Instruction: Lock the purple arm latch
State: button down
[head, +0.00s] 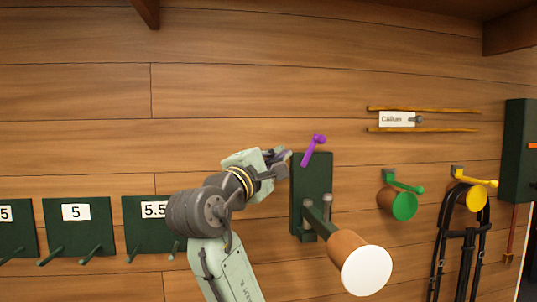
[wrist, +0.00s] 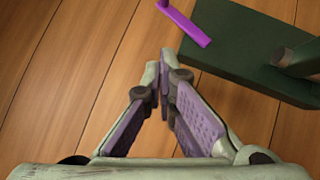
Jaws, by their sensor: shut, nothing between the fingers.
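The purple arm latch (head: 314,150) sits at the top edge of a dark green wall plate (head: 318,180). In the head view it slants, with its round knob at the upper right and its bar running down-left. In the wrist view the latch bar (wrist: 188,24) lies beyond the fingertips, up and to the right, over the corner of the plate (wrist: 240,50). My gripper (head: 284,156) is just left of the latch in the head view. Its fingertips (wrist: 163,67) meet in the wrist view, with nothing between them. I see a gap between fingertips and latch.
Below the latch, a brown rack arm with a white end (head: 367,270) juts out from the plate. To the right are a green-ended peg (head: 404,206), a yellow-ended peg (head: 477,198) and black straps (head: 468,240). Numbered green plates (head: 78,225) with pegs are at left.

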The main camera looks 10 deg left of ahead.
jog(key=p+x, duration=0.1)
jog(key=x, duration=0.2)
jog(key=shift+w+d+r, duration=0.1)
jog(key=shift+w+r, duration=0.1)
jog(key=shift+w, duration=0.15)
jog(key=shift+s+d+r+p, duration=0.15)
jog(key=shift+s+d, duration=0.05)
jog(key=shift+d, duration=0.4)
jog(key=shift+s+d+r+p, duration=0.15)
jog(key=shift+d+p, duration=0.05)
jog(key=shift+d, duration=0.4)
jog(key=shift+s+d+r+p, duration=0.15)
jog(key=shift+s+d, duration=0.05)
jog(key=shift+d, duration=0.4)
jog(key=shift+s+r, duration=0.1)
jog(key=shift+s, duration=0.05)
jog(key=shift+d, duration=0.1)
jog(key=shift+d, duration=0.1)
